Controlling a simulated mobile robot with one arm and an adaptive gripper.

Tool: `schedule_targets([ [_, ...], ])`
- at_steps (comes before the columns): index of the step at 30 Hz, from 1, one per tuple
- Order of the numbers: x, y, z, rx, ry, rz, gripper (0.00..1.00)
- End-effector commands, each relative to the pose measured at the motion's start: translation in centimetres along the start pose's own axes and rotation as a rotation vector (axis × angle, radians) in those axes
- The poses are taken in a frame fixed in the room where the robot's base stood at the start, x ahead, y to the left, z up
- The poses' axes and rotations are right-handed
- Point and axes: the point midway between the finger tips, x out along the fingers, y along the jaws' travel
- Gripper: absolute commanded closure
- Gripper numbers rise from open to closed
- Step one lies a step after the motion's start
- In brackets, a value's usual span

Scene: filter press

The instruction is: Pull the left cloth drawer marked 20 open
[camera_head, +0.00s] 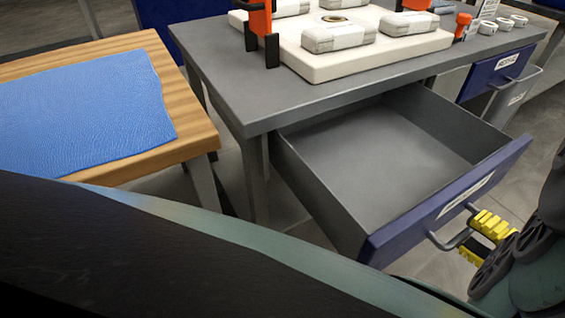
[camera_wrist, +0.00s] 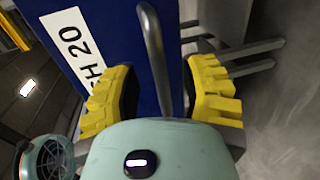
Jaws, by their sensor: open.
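The left cloth drawer (camera_head: 375,160) stands pulled far out of the grey bench, and its inside looks empty. Its blue front (camera_head: 410,232) bears a white label, which reads "H 20" in part in the wrist view (camera_wrist: 72,40). A grey bar handle (camera_head: 445,240) is fixed to that front. My gripper (camera_head: 490,235) is at the handle, with its yellow fingers open. In the wrist view the handle (camera_wrist: 155,60) runs between the two spread fingers of my gripper (camera_wrist: 160,95). I cannot tell whether either finger touches it.
The grey bench (camera_head: 215,75) carries a white plate (camera_head: 390,52) with wrapped pads and orange-black clamps. A second blue drawer (camera_head: 495,72) at right appears shut. A wooden table (camera_head: 190,135) with a blue mat (camera_head: 85,115) stands at left. My arm fills the foreground.

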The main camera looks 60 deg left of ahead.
Motion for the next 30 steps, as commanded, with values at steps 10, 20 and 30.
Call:
schedule_targets([
  [10,-5.1,-0.1,0.1,0.003,-0.006,-0.001,0.57],
  [20,-6.4,0.0,0.0,0.001,-0.005,0.001,0.57],
  [30,-6.3,0.0,0.0,0.001,-0.004,0.001,0.57],
])
